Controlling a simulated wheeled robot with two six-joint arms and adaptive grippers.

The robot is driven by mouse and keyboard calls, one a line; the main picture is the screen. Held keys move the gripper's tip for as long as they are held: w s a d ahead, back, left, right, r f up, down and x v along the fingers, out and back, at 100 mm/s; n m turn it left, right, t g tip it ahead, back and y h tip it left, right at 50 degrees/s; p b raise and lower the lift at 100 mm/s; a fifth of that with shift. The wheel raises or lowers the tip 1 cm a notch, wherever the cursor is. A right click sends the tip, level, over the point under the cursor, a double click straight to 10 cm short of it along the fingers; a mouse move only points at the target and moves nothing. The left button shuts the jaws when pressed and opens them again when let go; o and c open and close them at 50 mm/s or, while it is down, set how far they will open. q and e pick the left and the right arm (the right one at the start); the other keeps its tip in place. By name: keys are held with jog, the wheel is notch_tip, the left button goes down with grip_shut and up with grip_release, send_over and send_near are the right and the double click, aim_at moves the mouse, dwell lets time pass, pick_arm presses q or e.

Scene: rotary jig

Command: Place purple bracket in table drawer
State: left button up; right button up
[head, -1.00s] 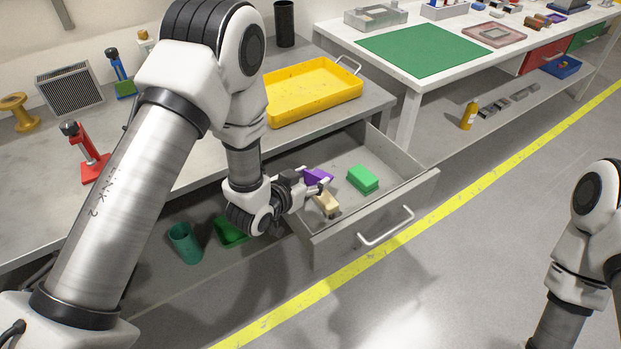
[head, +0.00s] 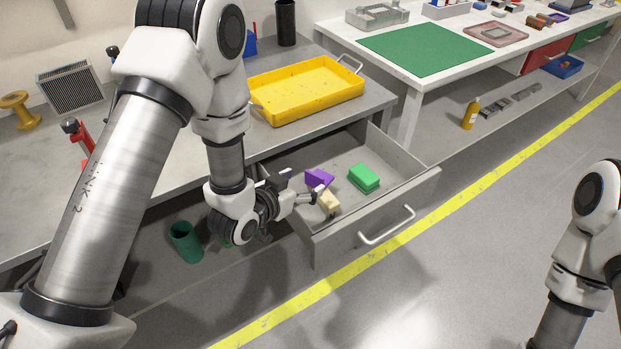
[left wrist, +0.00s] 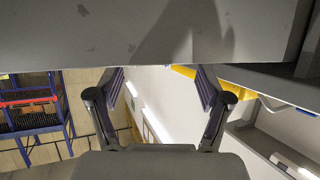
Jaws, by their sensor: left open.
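The purple bracket (head: 318,178) lies inside the open grey table drawer (head: 385,215). It is beside a beige block (head: 329,203) and left of a green block (head: 363,178). My left gripper (head: 297,186) is open over the left part of the drawer. Its fingers are spread, and one reaches in front of the bracket near the beige block. Whether a finger touches either is unclear. In the left wrist view my left gripper (left wrist: 162,90) has its fingers wide apart with nothing between them. The bracket does not show there. My right gripper is out of frame.
A yellow tray (head: 272,121) stands on the workbench behind the drawer. The drawer's front handle (head: 387,226) faces the open floor. A white table with a green mat (head: 424,49) is at right.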

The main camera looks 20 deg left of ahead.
pick_arm(q)
jog(key=p+v, duration=0.5)
jog(key=v, duration=0.3)
jog(key=s+a+f+n+g+y, duration=0.1)
jog(key=s+f+g, duration=0.5)
jog(key=s+f, duration=0.4)
jog(key=s+a+f+n+g+y, duration=0.2)
jog(key=s+f+g, duration=0.5)
jog(key=s+f, duration=0.3)
jog(key=shift+s+a+f+n+y+b, duration=0.15)
jog(key=shift+s+n+y+b, duration=0.2)
jog(key=shift+s, duration=0.8)
jog(key=shift+w, duration=0.1)
